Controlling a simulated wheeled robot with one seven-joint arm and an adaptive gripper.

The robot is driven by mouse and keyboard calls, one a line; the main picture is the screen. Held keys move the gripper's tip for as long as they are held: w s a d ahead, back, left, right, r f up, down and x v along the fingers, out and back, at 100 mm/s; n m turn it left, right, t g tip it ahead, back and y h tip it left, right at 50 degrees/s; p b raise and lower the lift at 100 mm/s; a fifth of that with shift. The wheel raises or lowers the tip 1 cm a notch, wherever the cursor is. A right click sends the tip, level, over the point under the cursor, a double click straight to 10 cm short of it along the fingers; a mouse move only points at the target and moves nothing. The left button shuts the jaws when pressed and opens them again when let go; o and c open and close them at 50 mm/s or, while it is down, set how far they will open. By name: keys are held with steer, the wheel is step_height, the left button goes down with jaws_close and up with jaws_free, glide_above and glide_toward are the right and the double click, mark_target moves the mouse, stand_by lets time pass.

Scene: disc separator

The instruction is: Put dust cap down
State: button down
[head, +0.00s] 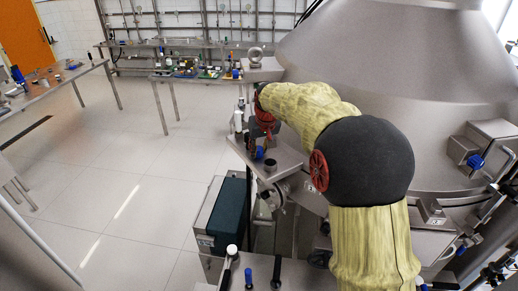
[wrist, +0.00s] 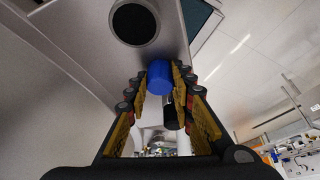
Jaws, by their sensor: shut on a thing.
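A blue cap (wrist: 159,74), seemingly the dust cap, is between the fingertips of my gripper (wrist: 161,80). My gripper is shut on it. In the head view the blue cap (head: 259,153) shows just below my red and dark gripper (head: 262,142), over the steel ledge (head: 287,153). A short dark round fitting (head: 270,165) stands on the ledge to the right of the cap. In the wrist view the fitting's dark round opening (wrist: 134,22) is above and left of the cap, apart from it. I cannot tell whether the cap touches the ledge.
The large steel separator (head: 400,60) fills the right side. White bottles (head: 238,120) stand left of my gripper. A teal-sided box (head: 230,208) is below the ledge. Open floor lies left.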

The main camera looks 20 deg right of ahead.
steer(key=c, duration=1.6)
jaws_free()
steer(key=shift+o, duration=0.3)
steer(key=d+b+v, duration=0.1)
steer(key=v, duration=1)
steer(key=s+a+r, duration=0.2)
steer(key=s+a, duration=0.4)
steer(key=s, duration=0.1)
steer(key=s+a+f, duration=0.2)
steer(key=s+f, duration=0.1)
steer(key=s, duration=0.6)
steer(key=s+a+f+n, duration=0.1)
steer(key=s+a+f, duration=0.2)
steer(key=s, duration=0.6)
steer(key=s+a+f+t, duration=0.1)
steer(key=s+a+f, duration=0.1)
steer(key=s, duration=0.7)
steer(key=shift+a+f+n+y, duration=0.3)
steer(key=shift+a+f, duration=0.1)
steer(key=shift+a, duration=0.25)
